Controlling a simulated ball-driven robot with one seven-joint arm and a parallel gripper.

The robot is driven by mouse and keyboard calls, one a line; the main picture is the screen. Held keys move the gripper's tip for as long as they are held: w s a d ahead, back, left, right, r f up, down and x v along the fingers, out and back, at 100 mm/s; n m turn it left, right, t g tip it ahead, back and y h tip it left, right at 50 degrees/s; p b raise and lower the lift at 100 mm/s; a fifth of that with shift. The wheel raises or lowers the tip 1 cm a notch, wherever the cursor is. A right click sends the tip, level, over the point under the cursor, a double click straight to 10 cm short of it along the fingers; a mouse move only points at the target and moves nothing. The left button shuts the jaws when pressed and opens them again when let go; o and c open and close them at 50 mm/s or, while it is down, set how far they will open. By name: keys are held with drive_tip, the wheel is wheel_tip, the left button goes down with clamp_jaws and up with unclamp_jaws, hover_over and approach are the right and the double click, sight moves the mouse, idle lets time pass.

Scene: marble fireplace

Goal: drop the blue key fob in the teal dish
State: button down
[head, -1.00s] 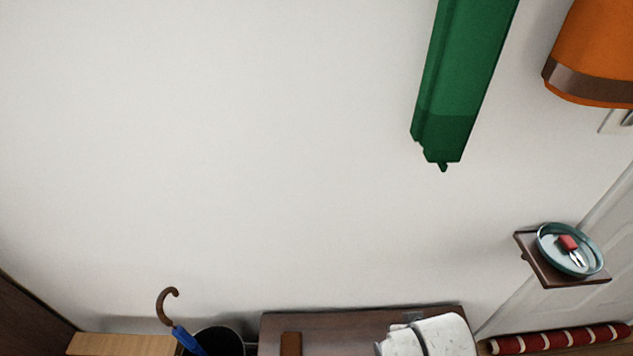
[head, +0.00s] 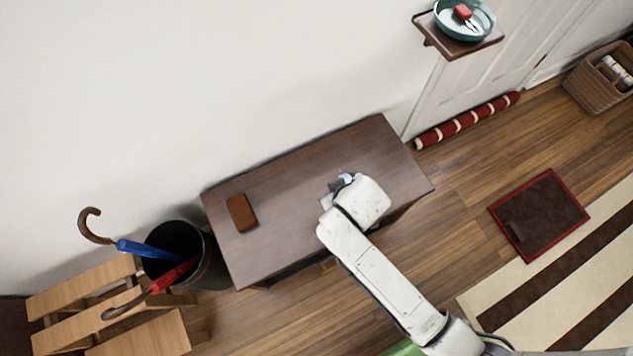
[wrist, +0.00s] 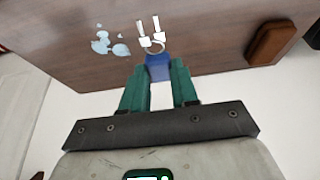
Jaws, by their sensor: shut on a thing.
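The blue key fob (wrist: 158,67) is between the teal fingers of my gripper (wrist: 160,84) in the wrist view, with a ring and two pale keys hanging beyond it. My gripper is shut on the fob over the dark wooden table (head: 290,190). In the head view my white arm hides the fob and most of the gripper. The teal dish (head: 481,30) sits on a small brown wall shelf (head: 452,47) at the top right. A red fob with keys (head: 463,12) lies in the dish. My gripper is well apart from the dish, below and left of it.
A brown block-like item (head: 242,212) lies on the table's left part. Pale bluish pieces (wrist: 110,44) lie on the table near the keys. A black bin (head: 196,250) with umbrellas stands left of the table. A red striped roll (head: 468,121) lies along the door.

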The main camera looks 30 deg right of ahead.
approach(314, 185)
drive_tip(key=w+f+b, duration=0.2)
drive_tip(key=shift+w+f+b, duration=0.15)
drive_tip(key=shift+w+b, duration=0.05)
drive_tip(key=shift+b, duration=0.1)
drive_tip(key=shift+w+f+b, duration=0.1)
drive_tip(key=shift+f+b, duration=0.3)
drive_tip(key=shift+f, duration=1.2)
drive_tip(key=shift+f, duration=0.2)
drive_tip(key=c, duration=0.9)
unclamp_jaws()
drive_tip(key=shift+o, duration=0.2)
drive_tip(key=shift+r, duration=0.1)
drive_tip(key=p+v, duration=0.3)
drive_tip(key=v, duration=0.9)
